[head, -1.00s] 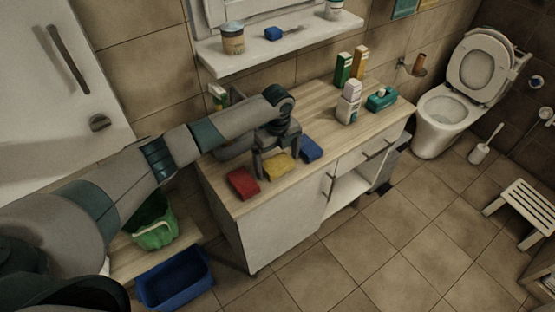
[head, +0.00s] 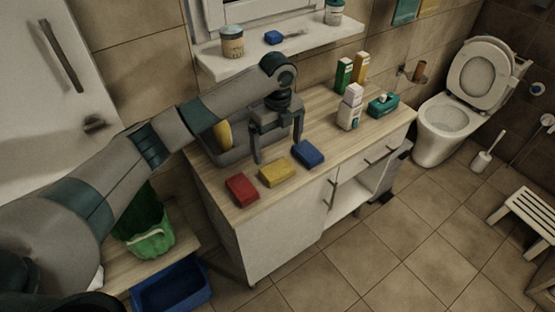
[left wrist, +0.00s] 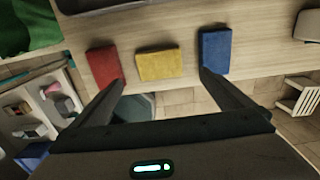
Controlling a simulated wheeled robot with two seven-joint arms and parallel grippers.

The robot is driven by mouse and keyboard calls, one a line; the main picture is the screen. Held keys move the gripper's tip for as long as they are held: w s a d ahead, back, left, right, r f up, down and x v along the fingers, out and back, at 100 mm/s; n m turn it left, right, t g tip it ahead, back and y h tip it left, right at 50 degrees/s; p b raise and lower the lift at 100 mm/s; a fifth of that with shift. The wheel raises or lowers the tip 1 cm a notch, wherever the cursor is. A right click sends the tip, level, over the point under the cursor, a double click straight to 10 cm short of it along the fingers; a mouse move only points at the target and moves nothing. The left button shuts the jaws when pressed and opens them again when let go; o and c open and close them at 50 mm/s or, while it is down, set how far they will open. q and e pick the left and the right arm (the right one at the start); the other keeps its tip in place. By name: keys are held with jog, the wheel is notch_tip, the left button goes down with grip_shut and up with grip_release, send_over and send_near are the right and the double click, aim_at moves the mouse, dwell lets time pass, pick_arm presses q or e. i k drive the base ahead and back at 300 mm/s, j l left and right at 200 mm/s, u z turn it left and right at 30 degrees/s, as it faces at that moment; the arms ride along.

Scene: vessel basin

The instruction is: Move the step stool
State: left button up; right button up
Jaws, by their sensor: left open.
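The step stool (head: 528,215) is white and slatted and stands on the tiled floor at the right edge of the head view, partly cut off. It also shows at the right edge of the left wrist view (left wrist: 296,95). My left gripper (head: 277,160) is open and empty above the wooden counter, over the back of the sponge row. It is far from the stool. In the left wrist view its two fingers (left wrist: 162,88) spread on either side of the yellow sponge. My right gripper is not in view.
Red (head: 242,189), yellow (head: 277,172) and blue (head: 309,153) sponges lie on the counter (head: 225,212). Bottles and boxes stand at its right. A blue bin (head: 172,287) is on the floor. The floor's middle is clear.

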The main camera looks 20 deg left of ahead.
aim_at(540, 216)
jog(key=z, duration=1.45)
